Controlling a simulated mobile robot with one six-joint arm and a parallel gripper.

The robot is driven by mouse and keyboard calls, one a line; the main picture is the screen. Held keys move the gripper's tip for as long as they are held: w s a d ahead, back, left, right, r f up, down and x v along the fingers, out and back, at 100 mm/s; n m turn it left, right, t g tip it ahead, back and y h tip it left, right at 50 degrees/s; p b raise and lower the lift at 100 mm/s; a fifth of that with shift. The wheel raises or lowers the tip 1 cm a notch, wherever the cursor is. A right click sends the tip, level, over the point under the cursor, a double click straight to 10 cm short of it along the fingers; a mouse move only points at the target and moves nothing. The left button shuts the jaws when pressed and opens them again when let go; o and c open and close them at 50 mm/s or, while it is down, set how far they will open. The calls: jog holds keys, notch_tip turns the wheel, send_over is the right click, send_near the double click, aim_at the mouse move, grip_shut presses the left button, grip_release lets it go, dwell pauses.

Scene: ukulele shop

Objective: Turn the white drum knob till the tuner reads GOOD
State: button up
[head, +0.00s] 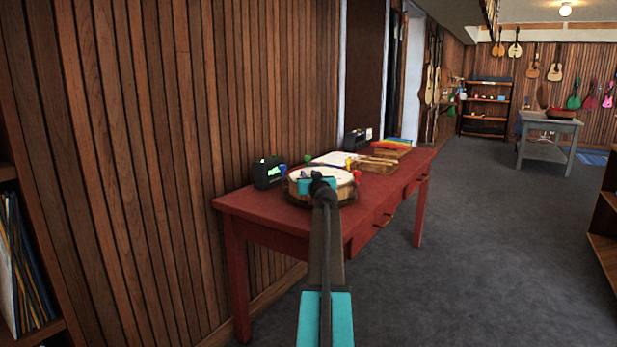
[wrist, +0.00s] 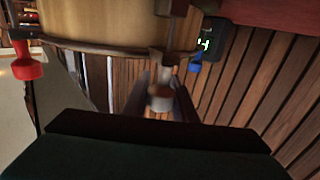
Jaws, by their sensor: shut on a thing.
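The round drum (head: 305,174) with a white head and wooden shell lies on the red table. The white knob (wrist: 160,103) sits at the drum's rim, in the middle of the wrist view. My gripper (wrist: 161,110) is shut on it, with a dark finger on each side. In the head view my arm hides the white knob and the fingertips. The black tuner (head: 267,172) stands on the table left of the drum. Its lit green display also shows in the wrist view (wrist: 205,43), too small and blurred to read.
Other knobs ring the drum: blue (head: 282,168), yellow (head: 349,163) and red (wrist: 28,67). Papers and wooden items lie behind it on the red table (head: 250,207). A wood-slat wall (head: 150,150) runs along the left. Open carpet (head: 450,250) lies to the right.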

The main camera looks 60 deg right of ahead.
jog(key=shift+w+f+n+t+y+b, duration=0.15)
jog(key=shift+n+t+y+b, duration=0.3)
jog(key=shift+b, duration=2)
jog(key=y+b, duration=0.1)
jog(key=b, duration=0.2)
jog(key=n+t+y+b, duration=0.1)
jog(key=b, duration=0.2)
jog(key=shift+w+a+n, duration=0.15)
jog(key=shift+w+n, duration=0.05)
jog(key=shift+n, duration=0.05)
jog(key=shift+w+a+n+t+y+b, duration=0.15)
jog(key=shift+n+t+y+b, duration=0.35)
jog(key=shift+y+b, duration=0.35)
jog(key=shift+a+n+t+y+b, duration=0.15)
jog(key=shift+n+t+y+b, duration=0.4)
jog(key=shift+b, duration=0.45)
jog(key=shift+w+a+r+n+t+y+b, duration=0.15)
jog(key=shift+n+y+b, duration=0.2)
jog(key=shift+y, duration=0.2)
jog(key=shift+s+a+r+n+t+y+b, duration=0.1)
jog(key=shift+a+n+t+y+b, duration=0.05)
jog(key=shift+n+y+b, duration=0.3)
jog(key=o, duration=1)
jog(key=shift+f, duration=0.1)
jog(key=shift+o, duration=0.2)
jog(key=p+v, duration=0.5)
jog(key=v, duration=0.8)
jog(key=shift+s, duration=0.4)
